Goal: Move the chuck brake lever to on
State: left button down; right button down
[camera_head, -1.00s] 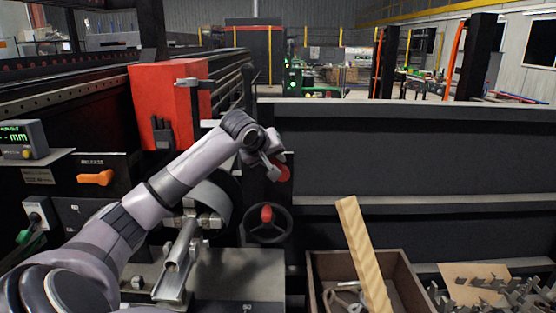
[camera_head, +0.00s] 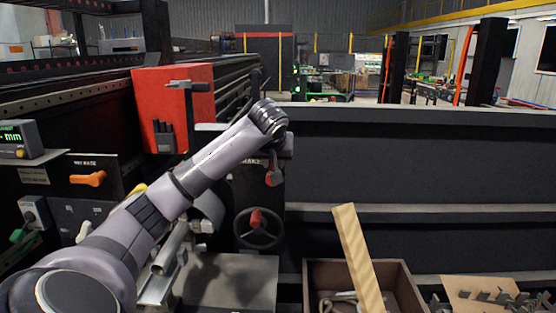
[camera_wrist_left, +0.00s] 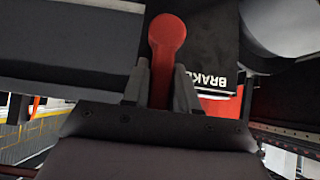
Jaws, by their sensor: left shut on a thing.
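The brake lever (camera_wrist_left: 167,45) has a round red knob and a red stem, beside a black panel lettered BRAKE (camera_wrist_left: 210,70). In the wrist view my left gripper (camera_wrist_left: 160,85) has a finger on each side of the stem and is shut on it, with the knob standing past the fingertips. My right gripper is not in view.
A black handwheel with a red grip (camera_head: 257,220) sits below the lever. A red box (camera_head: 195,95) stands behind my arm. An orange handle (camera_head: 87,179) is on the left panel. A bin (camera_head: 390,265) with a wooden plank (camera_head: 358,258) is at the lower right.

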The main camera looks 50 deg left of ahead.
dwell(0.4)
pick_arm(q)
jog(key=c, duration=1)
grip_release()
jog(key=shift+o, duration=0.2)
jog(key=v, duration=0.7)
jog(key=shift+d, duration=0.1)
